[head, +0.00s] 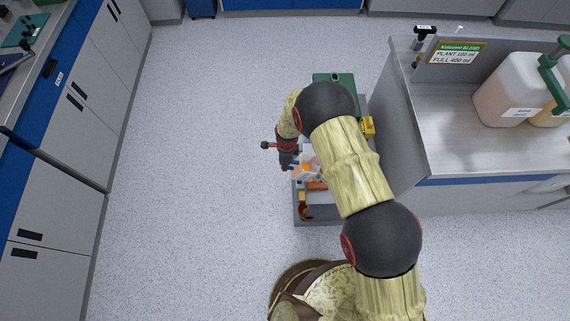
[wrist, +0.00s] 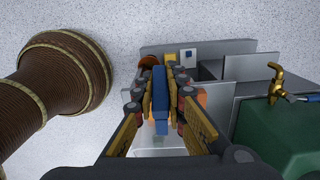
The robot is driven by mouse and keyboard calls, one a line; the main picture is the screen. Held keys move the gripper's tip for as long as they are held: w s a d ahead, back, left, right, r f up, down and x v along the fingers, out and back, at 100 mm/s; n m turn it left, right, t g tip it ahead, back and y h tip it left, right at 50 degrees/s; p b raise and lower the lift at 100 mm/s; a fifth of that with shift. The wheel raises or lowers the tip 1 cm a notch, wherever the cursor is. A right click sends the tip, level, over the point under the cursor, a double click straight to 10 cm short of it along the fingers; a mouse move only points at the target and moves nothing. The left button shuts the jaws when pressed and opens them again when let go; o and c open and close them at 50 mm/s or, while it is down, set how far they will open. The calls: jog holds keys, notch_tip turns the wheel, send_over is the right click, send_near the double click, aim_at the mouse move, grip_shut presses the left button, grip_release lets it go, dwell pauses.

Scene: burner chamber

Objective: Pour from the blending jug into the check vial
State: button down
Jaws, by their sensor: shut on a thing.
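My gripper (head: 290,163) is at the left side of the low grey cart, beside a pale, see-through vessel with orange in it (head: 306,172), which I take for the blending jug. In the wrist view my gripper (wrist: 161,82) is closed around an upright blue handle (wrist: 160,112). Pale and orange parts of the jug show behind the fingers, mostly hidden, so its tilt and fill are unclear. I cannot make out the check vial for certain in either view.
The grey cart (head: 312,219) bears a green tank (head: 333,80), which has a brass tap in the wrist view (wrist: 276,82). A steel bench (head: 450,140) with large jugs (head: 508,92) and a sign (head: 457,53) stands right. Open floor (head: 200,150) lies left.

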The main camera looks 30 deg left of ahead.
jog(key=shift+r, duration=0.35)
dwell(0.4)
jog(key=shift+r+g+y+b, duration=0.55)
jog(key=shift+y+b, duration=0.25)
jog(key=shift+b, duration=0.85)
dwell(0.5)
jog(key=shift+w+d+r+g+y+b, duration=0.2)
jog(key=shift+r+y+b, duration=0.25)
jog(key=shift+b, duration=1.05)
jog(key=shift+w+d+r+g+y+b, duration=0.15)
jog(key=shift+r+g+y+b, duration=0.25)
jog(key=shift+b, duration=1.05)
dwell(0.6)
jog(key=shift+d+y+b, duration=0.25)
jog(key=shift+y+b, duration=0.3)
jog(key=shift+b, duration=0.6)
dwell(0.4)
